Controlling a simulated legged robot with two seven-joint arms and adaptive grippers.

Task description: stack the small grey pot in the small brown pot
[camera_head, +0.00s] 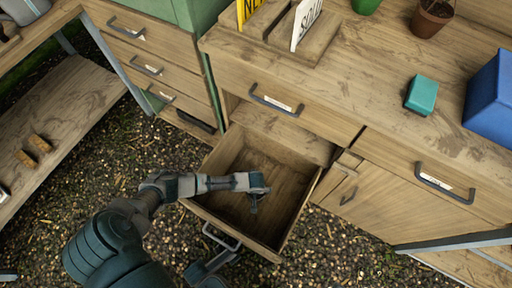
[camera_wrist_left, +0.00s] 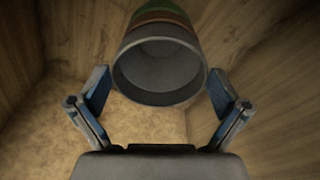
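In the left wrist view, a small grey pot (camera_wrist_left: 160,70) faces me with its round open mouth. A brown band (camera_wrist_left: 165,17) and a green band (camera_wrist_left: 160,5) show behind its rim, like further pots in line with it; their far ends are cut off. My left gripper (camera_wrist_left: 158,92) is open, one finger on either side of the grey pot's rim, with a narrow gap or light contact; I cannot tell which. In the head view my left gripper (camera_head: 256,197) is inside the open drawer (camera_head: 222,213), and no pot shows there.
The drawer walls stand close around my left gripper. On the bench (camera_head: 360,80) above are a plant pot (camera_head: 428,18), a green pot (camera_head: 366,4), a teal block (camera_head: 421,95), a blue box (camera_head: 493,100) and a sign holder (camera_head: 315,40). Gravel floor lies in front.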

